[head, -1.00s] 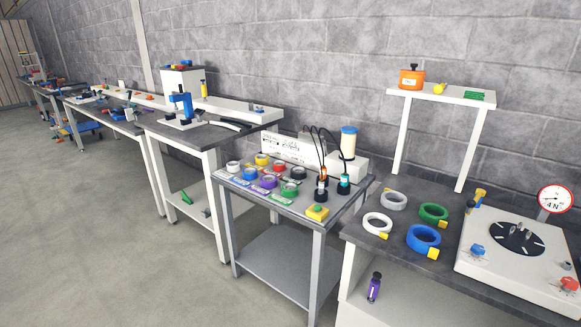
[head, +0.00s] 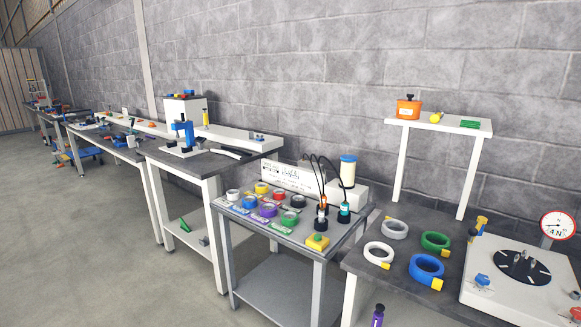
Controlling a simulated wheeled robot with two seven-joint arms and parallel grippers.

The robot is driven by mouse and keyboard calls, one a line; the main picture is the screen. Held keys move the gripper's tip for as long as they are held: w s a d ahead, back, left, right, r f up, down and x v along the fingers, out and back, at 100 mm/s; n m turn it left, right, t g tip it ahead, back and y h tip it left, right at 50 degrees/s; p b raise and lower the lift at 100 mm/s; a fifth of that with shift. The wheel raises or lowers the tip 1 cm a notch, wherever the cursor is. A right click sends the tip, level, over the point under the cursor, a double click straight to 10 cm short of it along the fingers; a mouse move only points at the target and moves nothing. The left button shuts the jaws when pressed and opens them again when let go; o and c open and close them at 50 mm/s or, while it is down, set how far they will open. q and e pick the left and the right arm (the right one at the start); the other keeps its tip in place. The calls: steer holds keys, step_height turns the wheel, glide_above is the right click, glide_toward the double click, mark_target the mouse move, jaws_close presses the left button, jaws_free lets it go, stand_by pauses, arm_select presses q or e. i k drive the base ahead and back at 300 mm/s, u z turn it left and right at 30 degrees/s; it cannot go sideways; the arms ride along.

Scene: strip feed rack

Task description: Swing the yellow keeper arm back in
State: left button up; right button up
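I cannot make out a yellow keeper arm for certain. A small yellow and dark upright piece (head: 480,224) stands at the back left corner of the white box (head: 505,297) on the right bench; what it is I cannot tell. The box carries a black disc (head: 523,266) with grey posts, a blue knob (head: 482,280) and a round dial (head: 558,225) behind it. Neither of my grippers is in the head view.
Blue (head: 427,267), green (head: 436,241), white (head: 379,254) and grey (head: 394,229) rings lie on the right bench. A white shelf (head: 440,124) stands behind them. A grey cart (head: 275,236) and several benches run left along the block wall. Open floor (head: 110,240) lies at left.

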mark_target(473, 231)
steer(key=z, duration=1.25)
steer(key=k, duration=0.5)
steer(key=u, duration=1.2)
steer(key=i, duration=0.8)
steer(key=z, duration=1.4)
